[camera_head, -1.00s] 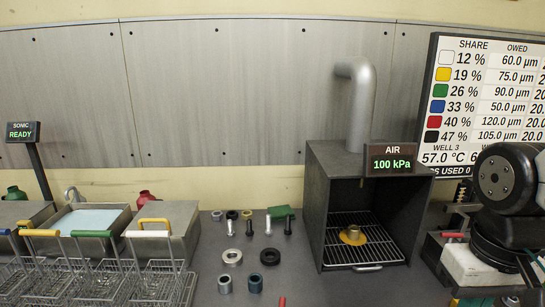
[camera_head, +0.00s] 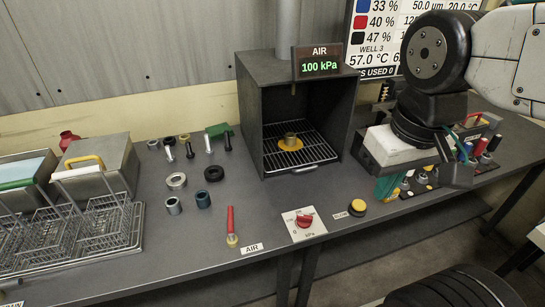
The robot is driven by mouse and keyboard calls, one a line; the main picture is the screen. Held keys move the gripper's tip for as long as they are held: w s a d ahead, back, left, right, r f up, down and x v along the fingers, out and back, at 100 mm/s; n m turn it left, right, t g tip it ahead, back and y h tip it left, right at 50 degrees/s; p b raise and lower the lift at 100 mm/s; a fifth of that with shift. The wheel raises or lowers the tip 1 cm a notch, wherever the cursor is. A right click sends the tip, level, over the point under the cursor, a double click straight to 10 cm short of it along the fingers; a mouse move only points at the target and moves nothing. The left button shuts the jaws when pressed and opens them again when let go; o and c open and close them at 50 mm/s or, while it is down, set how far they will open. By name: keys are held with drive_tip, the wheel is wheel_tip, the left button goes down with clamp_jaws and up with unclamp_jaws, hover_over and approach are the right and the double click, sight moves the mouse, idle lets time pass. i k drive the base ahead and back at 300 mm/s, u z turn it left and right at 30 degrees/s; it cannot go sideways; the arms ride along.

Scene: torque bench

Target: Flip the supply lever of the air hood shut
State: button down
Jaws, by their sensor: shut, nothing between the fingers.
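The air hood (camera_head: 345,110) is a dark open-fronted box at the back centre, with a sign (camera_head: 319,61) reading AIR 100 kPa. Inside, a brass-coloured flanged part (camera_head: 290,143) sits on a wire rack (camera_head: 312,157). A lever with a red handle (camera_head: 231,220) and a brass-coloured base is on the bench front, left of the AIR label (camera_head: 252,249). Its handle points away from the bench's front edge. My gripper (camera_head: 457,178) is at the right, shut and empty, well apart from the lever. My arm partly hides its fingers.
A red kPa knob (camera_head: 305,221) on a white plate and a yellow button (camera_head: 357,207) are right of the lever. Wire baskets (camera_head: 105,222) stand at the left. Bottles and tools crowd the right, near my gripper. Bench around the lever is clear.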

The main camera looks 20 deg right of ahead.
sight(230, 209)
drive_tip(key=k, duration=1.3)
drive_tip(key=u, duration=0.9)
drive_tip(key=i, duration=1.55)
drive_tip(key=z, duration=0.85)
